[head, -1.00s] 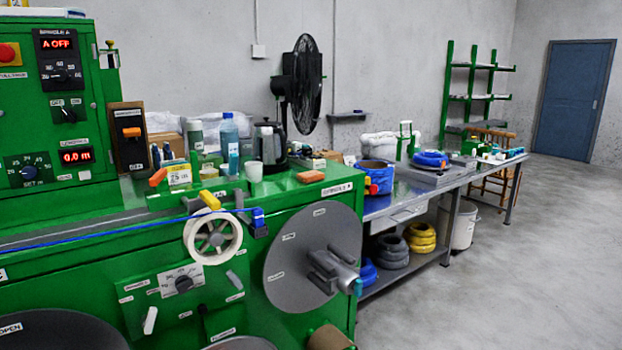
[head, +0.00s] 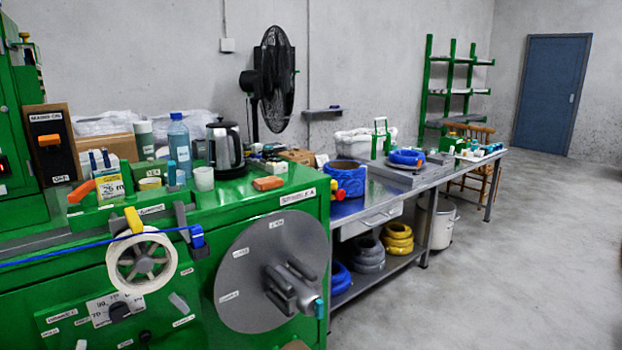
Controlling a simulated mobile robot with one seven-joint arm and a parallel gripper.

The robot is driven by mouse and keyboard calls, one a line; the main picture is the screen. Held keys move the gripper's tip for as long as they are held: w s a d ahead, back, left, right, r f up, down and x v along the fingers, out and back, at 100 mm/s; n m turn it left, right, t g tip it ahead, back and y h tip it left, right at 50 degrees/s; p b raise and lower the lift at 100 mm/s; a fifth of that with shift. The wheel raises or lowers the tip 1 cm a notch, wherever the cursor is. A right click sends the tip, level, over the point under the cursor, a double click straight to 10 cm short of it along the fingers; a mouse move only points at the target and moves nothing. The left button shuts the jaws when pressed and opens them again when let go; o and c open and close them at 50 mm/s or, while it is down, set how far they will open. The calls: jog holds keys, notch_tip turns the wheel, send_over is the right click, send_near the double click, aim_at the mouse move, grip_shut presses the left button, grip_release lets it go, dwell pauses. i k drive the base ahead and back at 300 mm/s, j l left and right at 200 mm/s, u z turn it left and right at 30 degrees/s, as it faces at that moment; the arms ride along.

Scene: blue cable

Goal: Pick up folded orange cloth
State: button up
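A small folded orange cloth (head: 268,183) lies flat on the green machine top, near its right end. It is in front of the kettle (head: 225,148) and to the right of a white cup (head: 204,178). Nothing covers it. My gripper is not in the head view.
The green machine (head: 250,212) carries bottles, a yellow-labelled box and a cable guide on its left. A large grey reel (head: 270,268) is on its front. A metal workbench (head: 400,184) with blue cable coils stands beyond. The concrete floor (head: 480,270) at right is clear.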

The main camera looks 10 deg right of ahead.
aim_at(270, 181)
jog(key=i+l+z, duration=0.3)
jog(key=z, duration=0.2)
jog(key=i+l+z, duration=0.15)
jog(key=i+z, duration=0.3)
jog(key=i+l+z, duration=0.15)
jog(key=i, duration=0.35)
jog(key=i+l+z, duration=0.1)
jog(key=i, duration=0.4)
jog(key=i+u, duration=0.2)
jog(key=u, duration=0.15)
jog(key=i+l+u, duration=0.2)
jog(key=u, duration=0.15)
jog(key=i+l+u, duration=0.15)
jog(key=u, duration=0.2)
jog(key=i, duration=0.05)
